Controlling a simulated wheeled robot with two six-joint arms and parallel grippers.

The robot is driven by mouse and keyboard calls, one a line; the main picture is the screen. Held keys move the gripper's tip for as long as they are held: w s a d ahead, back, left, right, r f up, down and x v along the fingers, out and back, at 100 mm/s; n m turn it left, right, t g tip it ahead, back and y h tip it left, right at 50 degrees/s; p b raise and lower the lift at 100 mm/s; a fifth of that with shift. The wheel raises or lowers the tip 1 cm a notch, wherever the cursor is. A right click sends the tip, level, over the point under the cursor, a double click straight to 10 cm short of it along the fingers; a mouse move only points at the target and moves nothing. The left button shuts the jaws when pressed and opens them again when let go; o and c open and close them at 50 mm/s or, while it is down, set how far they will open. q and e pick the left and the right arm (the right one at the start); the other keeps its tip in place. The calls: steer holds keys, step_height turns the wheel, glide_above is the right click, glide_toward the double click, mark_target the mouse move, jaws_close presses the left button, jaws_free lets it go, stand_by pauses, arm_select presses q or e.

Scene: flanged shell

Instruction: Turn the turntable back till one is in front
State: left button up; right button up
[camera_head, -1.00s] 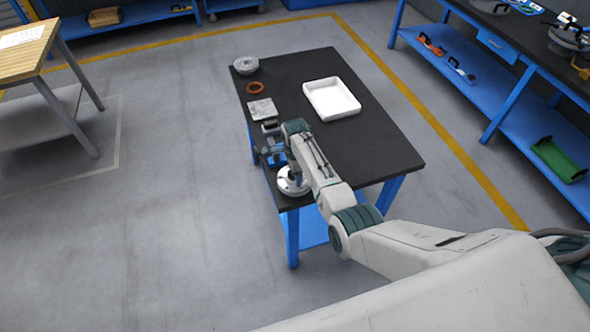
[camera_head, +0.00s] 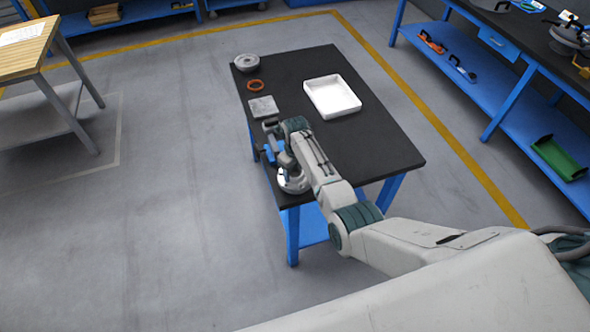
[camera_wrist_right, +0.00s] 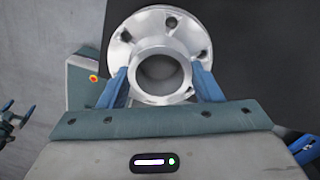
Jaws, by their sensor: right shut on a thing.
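The flanged shell (camera_head: 294,184), a pale metal round part, is at the near left corner of the black table (camera_head: 385,150). In the right wrist view the shell (camera_wrist_right: 160,28) shows a wide flange with several holes and a raised hollow neck. My right gripper (camera_wrist_right: 160,84) is shut on the shell, its blue fingers on either side of the neck. In the head view my right gripper (camera_head: 287,168) is low over the table, partly hidden by its wrist. I cannot make out a separate turntable under the shell.
A white tray (camera_head: 333,96) stands towards the back right. The table's right front is clear.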

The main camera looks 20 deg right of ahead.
steer(key=shift+s+f, duration=0.25)
steer(key=shift+f, duration=0.05)
steer(key=o, duration=1.8)
steer(key=shift+r, duration=0.1)
steer(key=shift+w, duration=0.1)
steer(key=shift+w+d, duration=0.1)
steer(key=shift+w, duration=0.1)
steer(key=shift+r, duration=0.15)
